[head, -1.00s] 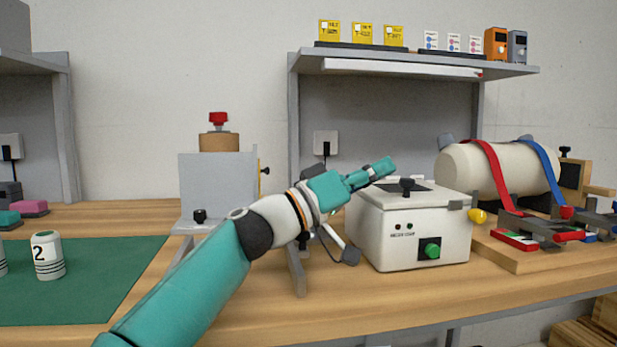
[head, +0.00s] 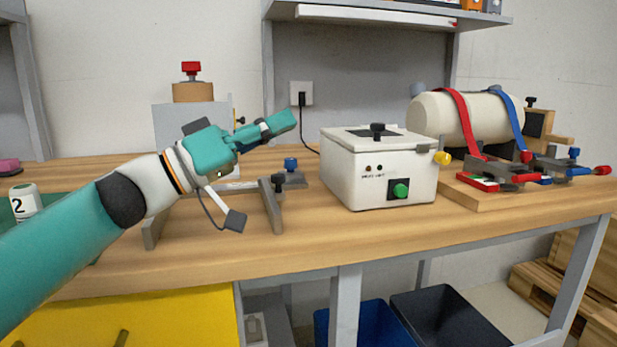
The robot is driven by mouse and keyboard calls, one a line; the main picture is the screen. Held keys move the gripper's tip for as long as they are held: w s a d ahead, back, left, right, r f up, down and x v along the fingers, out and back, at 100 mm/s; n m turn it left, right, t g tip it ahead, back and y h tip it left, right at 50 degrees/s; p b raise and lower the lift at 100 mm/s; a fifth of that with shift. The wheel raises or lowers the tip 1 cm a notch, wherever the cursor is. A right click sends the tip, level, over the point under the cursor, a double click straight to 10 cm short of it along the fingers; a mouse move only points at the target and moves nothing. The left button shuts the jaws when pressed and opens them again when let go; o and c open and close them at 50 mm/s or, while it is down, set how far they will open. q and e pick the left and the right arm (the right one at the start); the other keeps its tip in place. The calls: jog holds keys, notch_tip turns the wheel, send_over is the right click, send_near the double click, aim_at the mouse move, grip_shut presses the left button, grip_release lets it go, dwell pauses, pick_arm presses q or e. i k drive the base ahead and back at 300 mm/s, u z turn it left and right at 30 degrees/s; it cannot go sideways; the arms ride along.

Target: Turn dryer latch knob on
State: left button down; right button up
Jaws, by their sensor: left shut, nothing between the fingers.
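A white box-shaped unit (head: 345,180), seemingly the dryer, stands on the wooden bench in the head view. A black knob (head: 377,131) sits on its lid, a green knob (head: 400,191) is on its front panel, and a yellow knob (head: 442,158) is at its right side. I cannot tell which is the latch knob. The lid looks closed. My left gripper (head: 285,122) is shut and empty, left of the box and apart from it, its fingers pointing right. My right gripper is out of view.
A grey stand with a red-topped part (head: 191,69) is behind my left arm. A cream cylinder (head: 441,118) with red and blue straps and clamps is right of the box. A wall socket (head: 302,94) is behind. Bench (head: 330,238) in front of the box is clear.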

aim_at(441, 157)
jog(key=k, duration=0.9)
